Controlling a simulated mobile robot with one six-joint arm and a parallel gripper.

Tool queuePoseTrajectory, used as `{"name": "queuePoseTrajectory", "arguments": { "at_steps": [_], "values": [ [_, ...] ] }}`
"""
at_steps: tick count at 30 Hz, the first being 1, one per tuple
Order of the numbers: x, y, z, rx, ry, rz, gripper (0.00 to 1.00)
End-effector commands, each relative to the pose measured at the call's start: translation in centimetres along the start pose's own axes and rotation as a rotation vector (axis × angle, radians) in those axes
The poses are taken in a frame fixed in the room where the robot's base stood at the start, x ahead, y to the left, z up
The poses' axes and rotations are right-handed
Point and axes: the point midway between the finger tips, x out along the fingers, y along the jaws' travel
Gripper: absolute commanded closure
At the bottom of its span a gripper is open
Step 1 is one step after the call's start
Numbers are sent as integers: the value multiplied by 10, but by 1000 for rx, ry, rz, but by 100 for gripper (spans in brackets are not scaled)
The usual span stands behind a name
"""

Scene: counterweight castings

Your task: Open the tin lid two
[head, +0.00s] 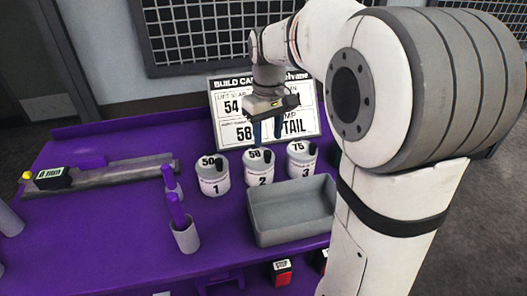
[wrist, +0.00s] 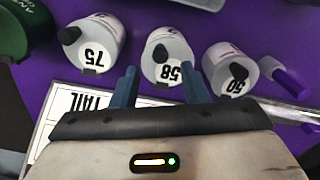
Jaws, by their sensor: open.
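Tin two (head: 259,173) is a white can with a black "2" on its front, standing in the middle of a row of three. Its lid (wrist: 176,53) is marked 58, has a dark knob and looks closed. My gripper (head: 267,137) is open and empty, above and just behind tin two. In the wrist view its two blue fingers (wrist: 158,72) point to either side of the tin with the 58 lid, apart from the lid's knob.
Tin one (head: 212,182), lid 50, stands at left; tin three (head: 301,165), lid 75, at right. A grey tray (head: 262,235) lies in front. A sign board (head: 308,103) stands close behind. Purple-handled tools in grey cups (head: 186,238) stand at left.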

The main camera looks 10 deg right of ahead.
Motion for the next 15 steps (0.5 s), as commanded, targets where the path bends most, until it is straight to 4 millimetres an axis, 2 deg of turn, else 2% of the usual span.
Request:
{"name": "queuePoseTrajectory", "arguments": {
  "at_steps": [3, 9, 15],
  "values": [
    [21, 0, 1, 0, -3, -1, 59],
    [50, -1, 1, 0, -2, -1, 59],
    [62, -1, 0, 0, 1, 0, 59]
  ]
}}
